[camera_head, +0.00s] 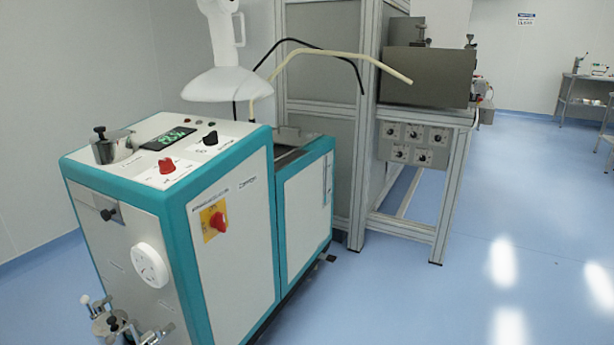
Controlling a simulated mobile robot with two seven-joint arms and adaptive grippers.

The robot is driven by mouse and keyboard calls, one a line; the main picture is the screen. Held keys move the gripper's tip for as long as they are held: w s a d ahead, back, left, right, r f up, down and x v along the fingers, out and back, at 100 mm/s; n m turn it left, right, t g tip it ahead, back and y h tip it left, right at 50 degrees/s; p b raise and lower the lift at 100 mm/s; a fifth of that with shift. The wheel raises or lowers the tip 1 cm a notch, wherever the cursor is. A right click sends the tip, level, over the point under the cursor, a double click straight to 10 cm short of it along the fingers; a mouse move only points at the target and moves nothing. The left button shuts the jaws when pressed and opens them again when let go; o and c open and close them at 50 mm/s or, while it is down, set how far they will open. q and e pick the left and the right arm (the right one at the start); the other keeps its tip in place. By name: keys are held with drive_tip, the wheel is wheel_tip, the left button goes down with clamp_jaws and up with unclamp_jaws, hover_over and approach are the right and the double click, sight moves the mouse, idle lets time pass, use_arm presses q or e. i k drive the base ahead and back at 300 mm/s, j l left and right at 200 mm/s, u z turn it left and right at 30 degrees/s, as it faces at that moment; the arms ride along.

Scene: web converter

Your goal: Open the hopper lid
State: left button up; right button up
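A white and teal cabinet machine (235,215) stands on the floor at left and centre. Its lower rear section (305,205) has a teal-rimmed top with a dark grey recessed area (288,152) and a small grey raised part at its back. This may be the hopper and its lid, but I cannot tell whether a lid there is open or shut. A round metal fitting (104,151) with a black knob sits on the front section's top. Neither of my grippers shows in the head view.
A white hood (226,85) hangs over the cabinet's rear left. Black and cream hoses (340,54) arch to the aluminium frame (361,120) behind. Metal fittings (110,325) jut out at lower left. Blue floor (480,260) is clear at right.

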sight(294, 138)
drive_tip(key=i+l, duration=0.4)
drive_tip(key=i, duration=0.2)
drive_tip(key=i+l, duration=0.45)
drive_tip(key=i, duration=0.15)
